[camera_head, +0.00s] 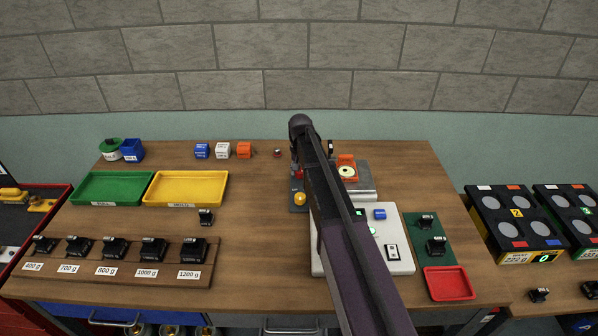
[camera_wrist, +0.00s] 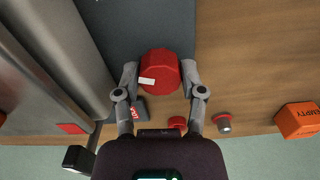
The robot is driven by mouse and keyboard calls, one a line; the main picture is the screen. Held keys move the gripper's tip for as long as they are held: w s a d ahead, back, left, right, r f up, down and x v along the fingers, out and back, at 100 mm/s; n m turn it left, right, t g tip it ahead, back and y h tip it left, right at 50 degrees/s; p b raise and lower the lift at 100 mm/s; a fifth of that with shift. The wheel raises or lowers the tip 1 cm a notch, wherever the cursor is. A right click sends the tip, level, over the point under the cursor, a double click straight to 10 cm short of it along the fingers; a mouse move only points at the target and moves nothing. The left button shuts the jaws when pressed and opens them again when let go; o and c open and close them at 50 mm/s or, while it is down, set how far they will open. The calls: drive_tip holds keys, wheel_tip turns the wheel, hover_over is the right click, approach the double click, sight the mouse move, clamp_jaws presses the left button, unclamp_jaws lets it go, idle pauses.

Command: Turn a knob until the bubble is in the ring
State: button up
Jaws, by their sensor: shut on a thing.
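A red faceted knob (camera_wrist: 166,62) with a white mark on its top sits between the two fingers of my gripper (camera_wrist: 160,76) in the wrist view. The fingers are shut on it from both sides. In the head view my arm hides most of the gripper and knob. A round pale dial (camera_head: 347,171) on a red-orange mount stands on a grey metal block (camera_head: 364,192) right of my arm. It may be the bubble level. It is too small to tell where a bubble lies.
An orange box (camera_wrist: 298,120) and a small red-tipped peg (camera_wrist: 224,122) lie beside the gripper. Green (camera_head: 112,188) and yellow (camera_head: 186,189) trays stand left.

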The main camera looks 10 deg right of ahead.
drive_tip(key=n, duration=0.5)
drive_tip(key=shift+n, duration=0.4)
drive_tip(key=o, duration=1.1)
drive_tip(key=shift+o, duration=0.2)
drive_tip(key=shift+r, duration=0.1)
